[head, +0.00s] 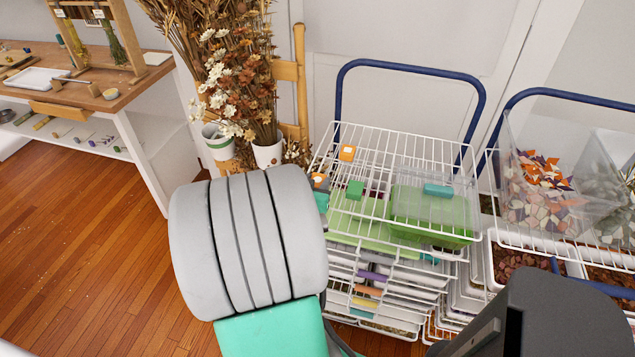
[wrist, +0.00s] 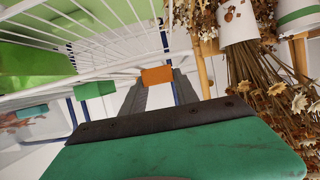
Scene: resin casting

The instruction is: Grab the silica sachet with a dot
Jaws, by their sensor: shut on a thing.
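My gripper (wrist: 157,86) is shut on a small orange sachet (wrist: 157,75), which shows between the fingertips in the wrist view. No dot can be made out on its visible side there. In the head view my own arm hides most of the gripper. A small orange piece (head: 319,180) shows just past the arm's edge, beside the rack's left side; it looks like the held sachet, but I cannot be sure. Another orange sachet (head: 347,152) with a pale mark lies on the wire rack. A green sachet (head: 355,189) and a teal one (head: 438,190) lie there too.
The white wire rack (head: 395,140) stands over green bins and stacked trays. A blue cart handle (head: 410,66) rises behind it. Dried flowers in white pots (head: 267,154) stand close on the left. Clear bins (head: 545,180) of coloured chips are at the right. Wooden floor is open at left.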

